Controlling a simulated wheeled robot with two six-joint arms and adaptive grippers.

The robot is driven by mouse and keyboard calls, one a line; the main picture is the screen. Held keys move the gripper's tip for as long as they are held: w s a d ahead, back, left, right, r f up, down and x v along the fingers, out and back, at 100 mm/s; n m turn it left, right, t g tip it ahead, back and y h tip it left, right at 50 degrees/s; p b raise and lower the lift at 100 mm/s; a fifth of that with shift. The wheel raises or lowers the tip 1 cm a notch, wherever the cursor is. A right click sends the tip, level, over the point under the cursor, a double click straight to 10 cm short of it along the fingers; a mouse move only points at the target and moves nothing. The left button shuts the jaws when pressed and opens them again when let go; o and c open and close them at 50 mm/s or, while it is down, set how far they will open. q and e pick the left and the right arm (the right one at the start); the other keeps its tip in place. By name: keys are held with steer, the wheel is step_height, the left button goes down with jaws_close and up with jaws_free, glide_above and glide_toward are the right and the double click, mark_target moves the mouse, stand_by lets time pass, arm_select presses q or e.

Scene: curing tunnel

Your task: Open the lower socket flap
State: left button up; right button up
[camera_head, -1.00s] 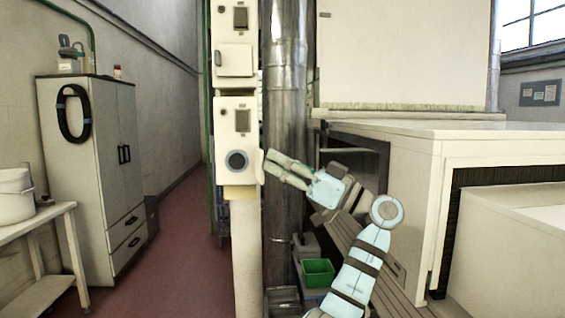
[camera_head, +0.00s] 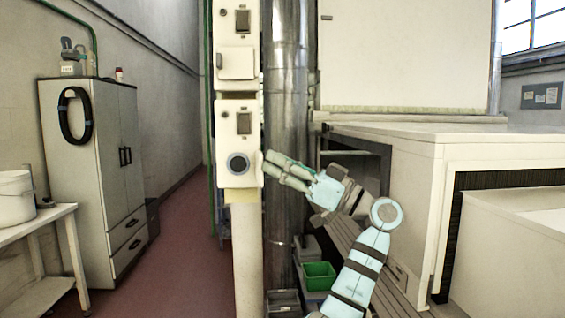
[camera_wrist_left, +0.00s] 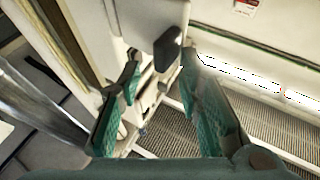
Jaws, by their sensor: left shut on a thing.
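The lower socket box (camera_head: 237,130) is a cream box on a post, left of a shiny metal duct. Its dark round socket (camera_head: 238,164) is uncovered. The lower socket flap (camera_head: 261,168) stands swung out at the box's right edge, seen nearly edge-on. My left gripper (camera_head: 267,166) reaches in from the right and is shut on the flap by that edge. The wrist view shows its two green fingers (camera_wrist_left: 162,70) with a gap between them; I cannot clearly make out the flap there. My right gripper is not in view.
An upper socket box (camera_head: 235,40) with a closed flap is above. The metal duct (camera_head: 288,100) rises just behind my gripper. A large cream machine (camera_head: 410,165) stands at right. A green bin (camera_head: 318,275) is low behind my arm. The red floor at left is clear.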

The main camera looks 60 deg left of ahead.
arm_select(q)
steer(key=v, duration=1.2)
steer(key=shift+a, duration=0.1)
